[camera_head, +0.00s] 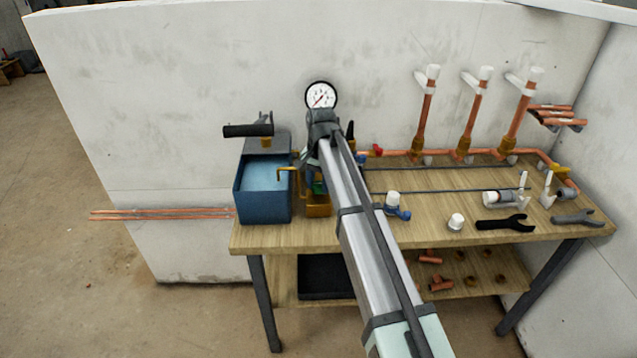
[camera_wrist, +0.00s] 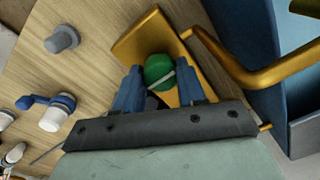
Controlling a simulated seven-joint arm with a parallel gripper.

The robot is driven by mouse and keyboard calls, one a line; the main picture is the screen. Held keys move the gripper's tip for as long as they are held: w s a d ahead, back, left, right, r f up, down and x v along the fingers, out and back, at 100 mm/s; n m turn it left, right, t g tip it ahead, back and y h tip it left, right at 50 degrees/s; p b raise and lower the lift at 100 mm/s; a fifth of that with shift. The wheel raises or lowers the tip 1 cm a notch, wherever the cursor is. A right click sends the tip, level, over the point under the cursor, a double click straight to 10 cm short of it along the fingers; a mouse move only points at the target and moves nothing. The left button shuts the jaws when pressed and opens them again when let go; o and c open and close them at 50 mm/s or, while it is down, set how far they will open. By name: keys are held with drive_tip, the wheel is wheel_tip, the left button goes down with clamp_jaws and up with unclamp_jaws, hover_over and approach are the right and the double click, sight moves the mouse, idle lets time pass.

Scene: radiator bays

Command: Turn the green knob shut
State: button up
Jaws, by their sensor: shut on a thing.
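The green knob (camera_wrist: 160,73) sits on a brass block (camera_wrist: 142,38) beside the blue water tank. In the wrist view my gripper (camera_wrist: 160,85) has its two blue fingers on either side of the knob, shut on it. A pale line shows across the knob. In the head view only a small bit of the green knob (camera_head: 319,187) shows beside my arm, above the brass block (camera_head: 318,210). My arm covers much of the area there.
The blue tank (camera_head: 262,205) stands left of the brass block, with a bent brass pipe (camera_wrist: 235,68) between them. A gauge (camera_head: 321,95) rises behind. A blue-handled valve (camera_head: 397,212), a white cap (camera_head: 456,222) and wrenches (camera_head: 505,223) lie to the right on the wooden bench (camera_head: 420,236).

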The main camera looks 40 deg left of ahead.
sight(320, 184)
idle(0.4)
drive_tip(key=o, duration=1.1)
drive_tip(key=shift+c, duration=0.2)
wheel_tip(320, 184, up, 14)
drive_tip(key=shift+d, duration=0.2)
drive_tip(key=shift+f, duration=0.1)
